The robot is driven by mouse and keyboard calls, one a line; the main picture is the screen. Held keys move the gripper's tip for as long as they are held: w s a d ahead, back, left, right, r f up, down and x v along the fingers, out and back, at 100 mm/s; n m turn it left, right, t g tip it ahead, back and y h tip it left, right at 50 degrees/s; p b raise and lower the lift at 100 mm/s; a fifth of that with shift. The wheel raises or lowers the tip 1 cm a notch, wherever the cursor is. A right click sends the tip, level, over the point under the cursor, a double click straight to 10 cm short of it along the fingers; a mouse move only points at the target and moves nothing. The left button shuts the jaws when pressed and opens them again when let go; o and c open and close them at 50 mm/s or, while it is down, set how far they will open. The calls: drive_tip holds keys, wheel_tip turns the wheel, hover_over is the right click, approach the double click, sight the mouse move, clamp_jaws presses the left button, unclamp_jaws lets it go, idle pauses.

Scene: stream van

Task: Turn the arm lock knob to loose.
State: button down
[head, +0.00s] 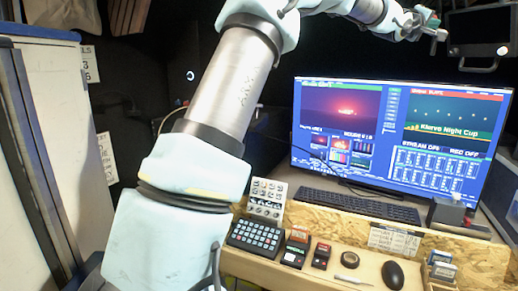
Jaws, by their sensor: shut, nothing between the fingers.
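My gripper (439,33) is shut and empty at the top right of the head view, at the end of my raised arm. It is just left of a dark screen on a mount (482,30) at the right edge. I cannot make out the arm lock knob for certain. It may be hidden by my gripper or too small to tell. Whether my gripper touches the mount is also unclear.
A large lit monitor (395,135) stands on the desk below my gripper. A keyboard (360,205), a button panel (256,237), a mouse (392,275) and a tape roll (350,259) are in front. A white cabinet (70,130) stands at left.

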drive_tip(key=shift+s+a, duration=0.35)
drive_tip(key=shift+a, duration=0.55)
drive_tip(key=shift+s+a, duration=0.3)
drive_tip(key=shift+a, duration=0.6)
drive_tip(key=shift+s+a, duration=0.35)
drive_tip(key=shift+a, duration=0.55)
drive_tip(key=w+a+f+y, duration=0.2)
drive_tip(key=a+f+y, duration=0.1)
drive_tip(key=a+f, duration=0.4)
drive_tip(key=w+a+f+y, duration=0.2)
drive_tip(key=a+f+y, duration=0.15)
drive_tip(key=f, duration=0.55)
drive_tip(key=s+a+f+g+y+b, duration=0.1)
drive_tip(key=s+a+f+y, duration=0.15)
drive_tip(key=a+f, duration=0.6)
drive_tip(key=s+a+f+g+y, duration=0.1)
drive_tip(key=a+f+y, duration=0.2)
drive_tip(key=a+f, duration=0.55)
drive_tip(key=s+a+f+g+y, duration=0.1)
drive_tip(key=s+a+f+g, duration=0.1)
drive_tip(key=s+a+f, duration=0.2)
drive_tip(key=s+a+f+m+g+y, duration=0.1)
drive_tip(key=s+a+f, duration=0.4)
drive_tip(key=s+a, duration=0.6)
drive_tip(key=s+a+f+g+y, duration=0.2)
drive_tip(key=s+a+f+g, duration=0.2)
drive_tip(key=s+a, duration=0.4)
drive_tip(key=shift+f+m+b, duration=0.4)
drive_tip(key=shift+f, duration=0.35)
